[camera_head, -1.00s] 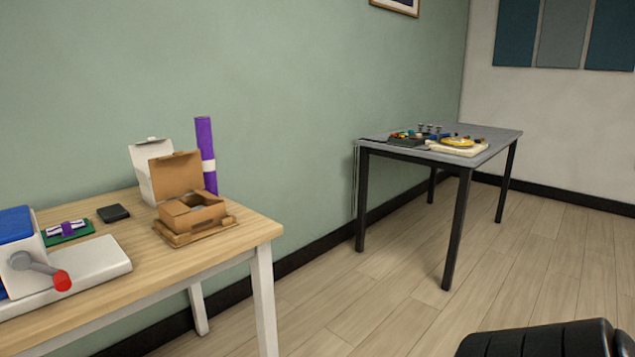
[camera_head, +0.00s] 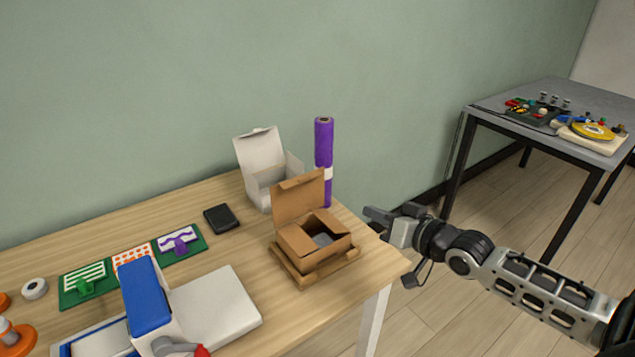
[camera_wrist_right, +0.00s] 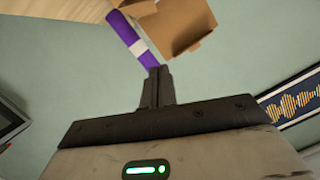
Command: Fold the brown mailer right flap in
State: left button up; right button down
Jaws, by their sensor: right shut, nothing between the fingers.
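The brown mailer (camera_head: 308,262) sits near the right end of the wooden table, on a brown tray-like base (camera_head: 346,264). Its lid stands up at the back, and something grey shows inside between its flaps. The right flap (camera_head: 335,241) looks tilted outward, though its exact angle is hard to tell. My right gripper (camera_head: 372,217) is shut and empty, beyond the table's right edge and apart from the mailer. In the right wrist view the shut fingers (camera_wrist_right: 157,85) point toward the mailer's cardboard (camera_wrist_right: 175,22). My left gripper is not in view.
A white open box (camera_head: 262,160) and a purple roll (camera_head: 323,150) stand behind the mailer. A black square item (camera_head: 221,218), green boards (camera_head: 180,245) and a blue-and-white device (camera_head: 145,300) are to the left. A grey table (camera_head: 560,95) stands at right.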

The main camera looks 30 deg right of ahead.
send_over(334, 227)
jog(key=d, duration=0.2)
jog(key=f, duration=0.2)
jog(key=b, duration=0.1)
jog(key=shift+w+a+f, duration=0.15)
jog(key=shift+w+f, duration=0.1)
jog(key=shift+f, duration=0.15)
jog(key=f, duration=0.1)
jog(key=a+f, duration=0.1)
jog(key=shift+s+f, duration=0.2)
jog(key=shift+f, duration=0.1)
jog(key=shift+a+f, duration=0.3)
jog(key=shift+f, duration=0.3)
